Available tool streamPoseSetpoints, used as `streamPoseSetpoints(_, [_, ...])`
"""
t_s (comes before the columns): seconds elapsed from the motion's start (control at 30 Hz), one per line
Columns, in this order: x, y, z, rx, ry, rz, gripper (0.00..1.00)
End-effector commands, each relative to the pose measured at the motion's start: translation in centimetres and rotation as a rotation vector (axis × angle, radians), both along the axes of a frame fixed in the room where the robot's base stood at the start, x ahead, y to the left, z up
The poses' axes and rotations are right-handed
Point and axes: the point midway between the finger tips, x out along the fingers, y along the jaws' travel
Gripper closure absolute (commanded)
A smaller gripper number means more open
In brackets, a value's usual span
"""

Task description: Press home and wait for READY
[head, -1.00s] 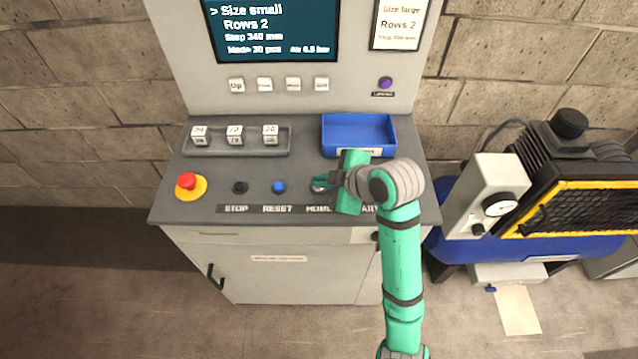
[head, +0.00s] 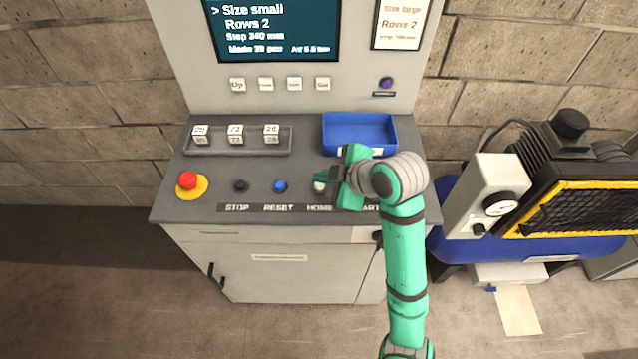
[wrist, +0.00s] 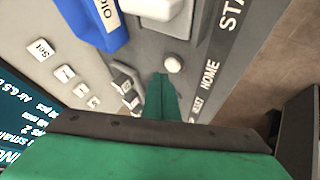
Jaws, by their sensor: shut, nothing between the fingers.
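The white HOME button (head: 319,186) sits on the sloped desk of the console, above its HOME label; it also shows in the wrist view (wrist: 173,64). My gripper (head: 320,177) is shut and empty, its green fingertips just above and beside the button in the head view. In the wrist view the fingertips (wrist: 160,78) end close to the button, and I cannot tell whether they touch it. The screen (head: 277,30) reads "Size small, Rows 2, Step 340 mm", with a line on pieces made and air pressure. No READY shows on it.
Left of HOME are the blue RESET button (head: 280,186), the black STOP button (head: 241,186) and a red mushroom button (head: 188,180). A blue tray (head: 358,122) and a grey tray of white cubes (head: 285,150) stand behind. A compressor (head: 540,210) stands at the right.

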Motion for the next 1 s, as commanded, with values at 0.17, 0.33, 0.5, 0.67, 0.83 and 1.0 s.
streamPoseSetpoints(0.17, [0.0,0.0,0.6,-0.001,-0.002,0.001,1.0])
streamPoseSetpoints(0.33, [0.0,0.0,2.0,-0.002,-0.001,0.002,1.0])
streamPoseSetpoints(0.5, [0.0,0.1,3.5,-0.002,-0.001,0.003,1.0])
streamPoseSetpoints(0.67, [0.0,0.1,4.6,-0.002,-0.001,0.003,1.0])
streamPoseSetpoints(0.83, [0.0,0.4,5.0,0.0,0.0,0.007,1.0])
streamPoseSetpoints(1.0, [0.0,0.4,5.0,0.0,0.0,0.008,1.0])
